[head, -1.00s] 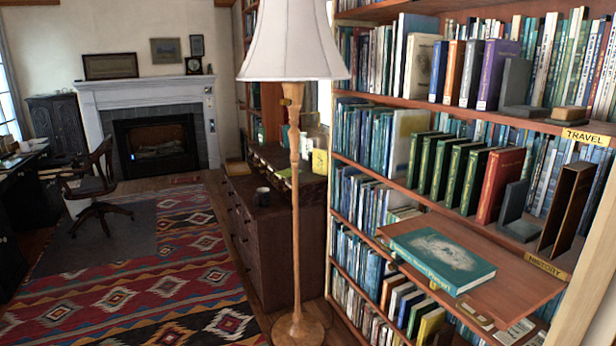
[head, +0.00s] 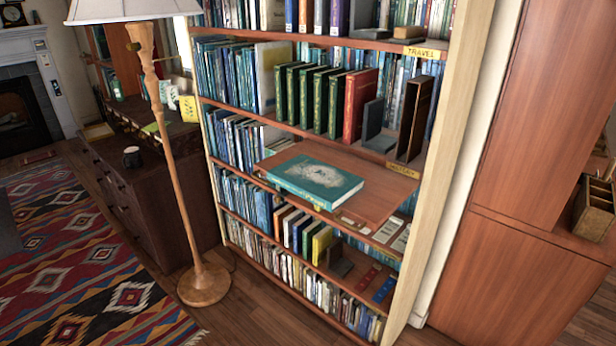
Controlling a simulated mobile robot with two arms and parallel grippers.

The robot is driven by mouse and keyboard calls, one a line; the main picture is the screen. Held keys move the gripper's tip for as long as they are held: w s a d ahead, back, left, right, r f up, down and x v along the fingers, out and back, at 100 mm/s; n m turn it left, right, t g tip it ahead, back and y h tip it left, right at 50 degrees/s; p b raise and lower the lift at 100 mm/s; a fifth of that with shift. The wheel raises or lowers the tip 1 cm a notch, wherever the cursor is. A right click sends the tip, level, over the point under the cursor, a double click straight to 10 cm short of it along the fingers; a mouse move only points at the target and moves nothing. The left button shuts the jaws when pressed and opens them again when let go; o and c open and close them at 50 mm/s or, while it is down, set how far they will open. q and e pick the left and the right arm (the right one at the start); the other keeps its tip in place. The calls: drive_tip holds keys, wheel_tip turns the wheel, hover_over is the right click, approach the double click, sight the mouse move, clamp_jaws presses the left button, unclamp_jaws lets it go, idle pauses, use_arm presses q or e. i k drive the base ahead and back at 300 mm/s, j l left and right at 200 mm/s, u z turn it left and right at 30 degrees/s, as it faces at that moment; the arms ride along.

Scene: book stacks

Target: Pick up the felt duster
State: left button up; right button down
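A small tan block (head: 408,32) lies on the upper shelf in the head view, just behind the yellow TRAVEL label and right of a dark grey bookend. It may be the felt duster, but it is too small to tell for sure. Neither of my grippers shows in the head view.
A teal book (head: 316,181) lies flat on a pull-out board (head: 372,208) jutting from the bookcase. A floor lamp (head: 163,95) stands left of the bookcase. A reddish wooden cabinet (head: 520,180) stands at right. Wooden floor and a patterned rug (head: 90,255) are clear at lower left.

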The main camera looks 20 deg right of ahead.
sight(411, 35)
drive_tip(key=l+z, duration=0.1)
drive_tip(key=z, duration=0.3)
drive_tip(key=l+z, duration=0.1)
drive_tip(key=z, duration=0.25)
drive_tip(key=l+z, duration=0.1)
drive_tip(key=z, duration=0.3)
